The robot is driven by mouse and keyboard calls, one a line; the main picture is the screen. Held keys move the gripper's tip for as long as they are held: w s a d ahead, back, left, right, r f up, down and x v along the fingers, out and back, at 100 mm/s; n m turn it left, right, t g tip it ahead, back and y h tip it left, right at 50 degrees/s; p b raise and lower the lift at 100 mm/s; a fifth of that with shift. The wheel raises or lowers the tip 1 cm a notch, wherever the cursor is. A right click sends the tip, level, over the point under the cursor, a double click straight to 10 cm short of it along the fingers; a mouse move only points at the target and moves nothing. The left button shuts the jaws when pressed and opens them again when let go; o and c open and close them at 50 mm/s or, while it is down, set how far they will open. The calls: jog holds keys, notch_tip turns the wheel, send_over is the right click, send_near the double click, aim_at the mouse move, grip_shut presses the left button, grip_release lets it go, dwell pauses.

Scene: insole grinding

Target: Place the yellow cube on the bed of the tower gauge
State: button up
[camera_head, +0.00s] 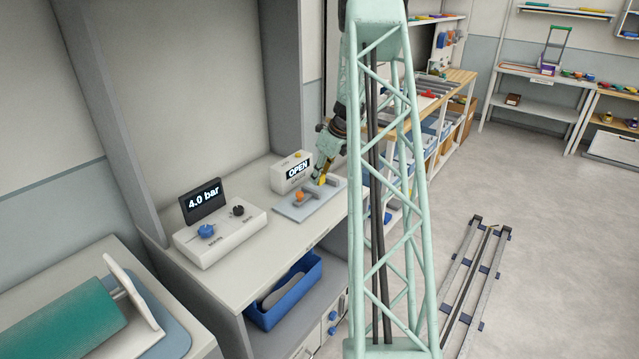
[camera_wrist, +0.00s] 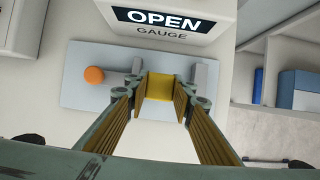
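The gauge (camera_head: 291,172) is a pale box on the bench with a dark OPEN display; it also shows at the top of the wrist view (camera_wrist: 168,32). A blue-grey plate (camera_head: 300,212), its bed, lies in front of it and carries an orange knob (camera_wrist: 94,75) and grey blocks. My gripper (camera_wrist: 160,88) is over the plate, its fingers on both sides of the yellow cube (camera_wrist: 160,86) and seemingly touching it. The cube shows small at the fingertips in the head view (camera_head: 322,180). I cannot tell whether it touches the plate.
A pressure unit reading 4.0 bar (camera_head: 203,196) stands left of the plate. A blue bin (camera_head: 286,300) sits on the shelf below the bench. A green roller (camera_head: 65,325) is at the lower left. The bench front between the unit and plate is clear.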

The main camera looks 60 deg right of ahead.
jog(key=shift+w+d, duration=0.35)
jog(key=shift+d, duration=0.35)
jog(key=shift+f, duration=0.1)
jog(key=shift+f+b, duration=0.45)
jog(key=shift+f, duration=1.25)
jog(key=shift+f, duration=0.15)
jog(key=o, duration=0.4)
jog(key=shift+p+v, duration=0.85)
jog(key=shift+v, duration=5.3)
